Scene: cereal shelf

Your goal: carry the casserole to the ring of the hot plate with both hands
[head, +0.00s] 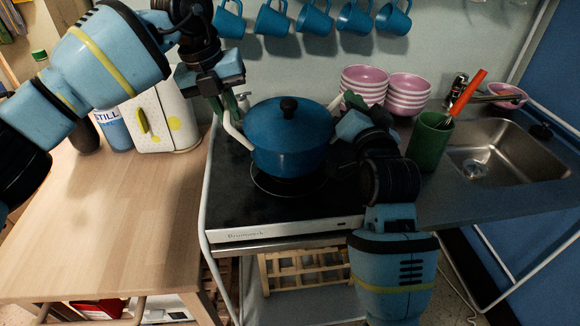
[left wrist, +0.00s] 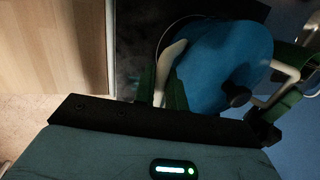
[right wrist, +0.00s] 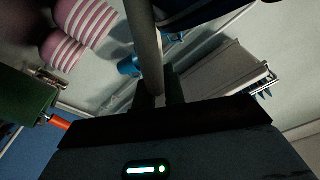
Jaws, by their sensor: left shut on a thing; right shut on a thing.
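The blue casserole (head: 290,145), lidded with a black knob, is upright over the dark hot plate (head: 232,200). The ring (head: 287,188) shows below its front side; I cannot tell whether the base touches it. My left gripper (head: 229,106) is shut on the casserole's left white handle (head: 235,132), which also shows in the left wrist view (left wrist: 170,62). My right gripper (head: 350,104) is shut on the opposite handle (head: 335,103). In the right wrist view that handle (right wrist: 146,45) runs up from between the fingers. The casserole's underside is hidden.
A green utensil pot (head: 428,142) and the sink (head: 505,150) lie to the right. Pink striped bowls (head: 364,83) stand behind, and blue mugs (head: 314,20) hang above. A white patterned container (head: 163,120) stands left. The wooden worktop (head: 120,215) is clear in front.

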